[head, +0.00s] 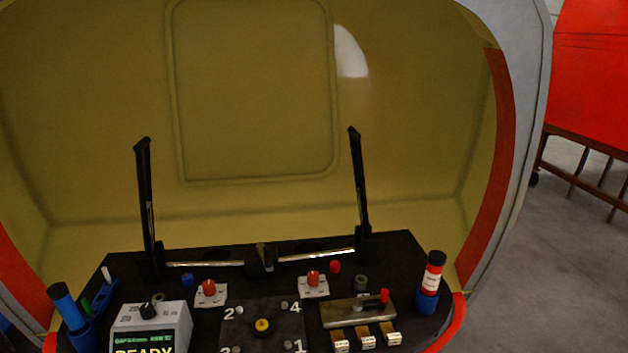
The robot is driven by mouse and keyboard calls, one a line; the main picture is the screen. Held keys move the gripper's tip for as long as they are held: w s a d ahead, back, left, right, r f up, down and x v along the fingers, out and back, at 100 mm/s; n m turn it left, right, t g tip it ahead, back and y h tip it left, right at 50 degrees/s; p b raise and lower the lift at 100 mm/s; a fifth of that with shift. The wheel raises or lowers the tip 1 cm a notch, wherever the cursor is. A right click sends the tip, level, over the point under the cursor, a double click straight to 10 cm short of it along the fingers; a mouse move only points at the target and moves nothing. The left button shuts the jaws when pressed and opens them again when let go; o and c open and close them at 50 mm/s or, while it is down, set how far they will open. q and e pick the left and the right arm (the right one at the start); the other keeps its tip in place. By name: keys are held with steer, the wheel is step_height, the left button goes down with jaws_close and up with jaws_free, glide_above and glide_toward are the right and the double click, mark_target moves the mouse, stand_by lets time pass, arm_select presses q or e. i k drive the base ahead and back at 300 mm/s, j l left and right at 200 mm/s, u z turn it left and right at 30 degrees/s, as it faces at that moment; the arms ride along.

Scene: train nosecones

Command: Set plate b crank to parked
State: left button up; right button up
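Two small white plates each carry a red knob or handle, the left plate (222,299) and the right plate (325,291), on the dark bench. A metal plate (345,313) to their right has a slot-like dark part and a red-tipped handle (384,296) at its right end. No readable label tells which of these is plate b, and I cannot tell any crank's setting. Neither of my grippers is in view.
A wiper-like linkage (315,256) with two upright black arms stands behind. A grey READY box (165,322), a numbered black panel (280,316), tagged blocks (367,337), a blue rack (100,318) and a red bottle (433,272) crowd the bench. The yellow shell (250,90) surrounds it.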

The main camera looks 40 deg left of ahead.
mark_target(265, 253)
steer(key=u, duration=2.15)
steer(key=j+z, duration=0.1)
steer(key=z, duration=0.15)
